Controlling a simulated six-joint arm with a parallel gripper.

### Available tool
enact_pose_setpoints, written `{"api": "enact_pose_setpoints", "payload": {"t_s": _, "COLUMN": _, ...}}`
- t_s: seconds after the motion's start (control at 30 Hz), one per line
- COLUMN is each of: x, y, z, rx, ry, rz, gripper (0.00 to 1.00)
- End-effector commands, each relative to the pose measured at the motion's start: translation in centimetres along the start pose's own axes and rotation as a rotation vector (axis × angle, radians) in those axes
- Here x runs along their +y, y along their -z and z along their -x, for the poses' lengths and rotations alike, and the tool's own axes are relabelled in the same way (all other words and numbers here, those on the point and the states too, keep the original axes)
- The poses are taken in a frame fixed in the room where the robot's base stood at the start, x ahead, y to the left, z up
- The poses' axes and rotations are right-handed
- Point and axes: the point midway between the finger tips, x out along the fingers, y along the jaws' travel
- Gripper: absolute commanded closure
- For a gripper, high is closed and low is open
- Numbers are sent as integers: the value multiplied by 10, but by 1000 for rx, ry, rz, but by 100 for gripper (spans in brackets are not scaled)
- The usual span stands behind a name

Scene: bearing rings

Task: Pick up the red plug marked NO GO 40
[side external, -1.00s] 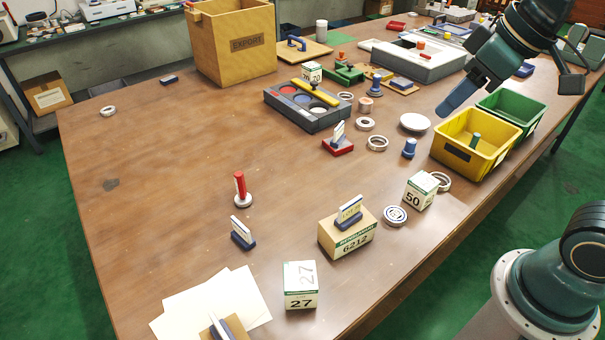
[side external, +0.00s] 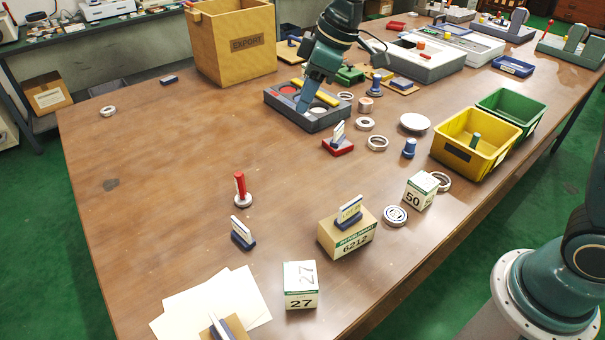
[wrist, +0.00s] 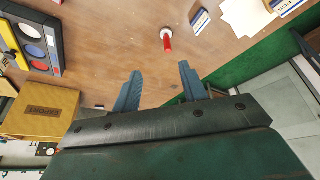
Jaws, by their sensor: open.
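The red plug (side external: 240,185) stands upright on the left-middle part of the table, its lower end in a pale ring-like base. It also shows in the wrist view (wrist: 167,42), above the gap between the fingers; its marking is too small to read. My gripper (side external: 303,110) is in the air by the grey tray with round wells, well behind the plug in the side view. In the wrist view my gripper (wrist: 160,72) has its two blue fingers spread apart with nothing between them.
A blue-based sign (side external: 242,235) stands just in front of the plug. A box marked 6212 (side external: 348,242) is to its right. The grey tray (side external: 320,124), a red-based sign (side external: 338,146) and the EXPORT box (side external: 225,65) lie farther back. The table left of the plug is mostly clear.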

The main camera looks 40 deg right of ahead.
Motion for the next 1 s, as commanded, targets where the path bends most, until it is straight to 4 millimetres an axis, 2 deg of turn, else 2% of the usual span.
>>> {"api": "enact_pose_setpoints", "payload": {"t_s": 0.03, "x": 2, "y": 7, "z": -15, "rx": -4, "ry": 15, "rz": 25, "gripper": 57}}
{"api": "enact_pose_setpoints", "payload": {"t_s": 0.3, "x": 9, "y": 39, "z": -85, "rx": -2, "ry": 83, "rz": 157, "gripper": 57}}
{"api": "enact_pose_setpoints", "payload": {"t_s": 0.5, "x": 8, "y": 54, "z": -134, "rx": 3, "ry": 128, "rz": 242, "gripper": 57}}
{"api": "enact_pose_setpoints", "payload": {"t_s": 0.7, "x": 6, "y": 60, "z": -160, "rx": 9, "ry": 152, "rz": 289, "gripper": 57}}
{"api": "enact_pose_setpoints", "payload": {"t_s": 1.0, "x": 6, "y": 61, "z": -165, "rx": 11, "ry": 156, "rz": 297, "gripper": 57}}
